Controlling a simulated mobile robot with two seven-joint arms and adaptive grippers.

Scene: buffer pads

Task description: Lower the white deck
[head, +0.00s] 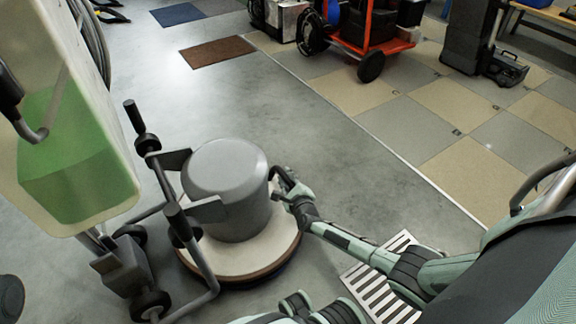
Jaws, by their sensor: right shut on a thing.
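The white deck (250,256) is a round, cream-white disc with a brown lower rim, part of a floor machine. A grey cylindrical motor housing (228,180) stands on it and hides its middle. I cannot tell how far the deck is off the floor. My right gripper (283,184) is at the right side of the housing, above the deck's edge. It is shut on a dark handle (277,173) there, partly hidden by the fingers. My left gripper is not in view.
A tall tank with green liquid (80,165) stands at the left. Dark handlebars (172,220) and wheels (150,304) sit left of the deck. A slotted floor grate (362,283) lies at the right. An orange cart (372,45) stands farther back.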

